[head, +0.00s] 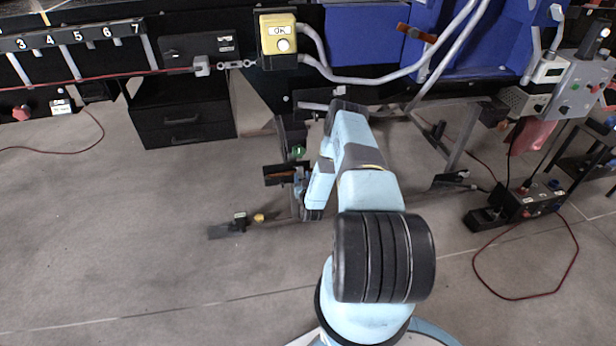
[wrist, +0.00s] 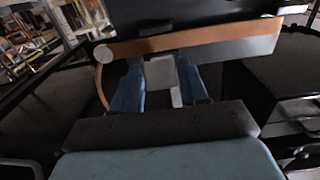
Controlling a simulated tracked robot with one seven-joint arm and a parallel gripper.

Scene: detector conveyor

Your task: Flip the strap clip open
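In the wrist view, a pale grey clip plate (wrist: 160,72) with a small grey tab (wrist: 176,97) below it sits in front of an orange-brown strap bar (wrist: 225,38). My gripper (wrist: 161,88) has its two blue fingers apart, one on each side of the clip. I cannot tell whether the fingers touch the clip's sides. A thin orange strap (wrist: 101,85) curves down at the left from a pale round disc (wrist: 103,53). In the head view, the orange-brown strap (head: 279,177) shows on a low dark stand. My arm hides part of the stand, and the clip is too small to make out there.
A black drawer unit (head: 182,112) stands left of the stand. A yellow button box (head: 281,42) is on the conveyor front. A control box with cables (head: 525,202) is at right. The left floor is mostly clear.

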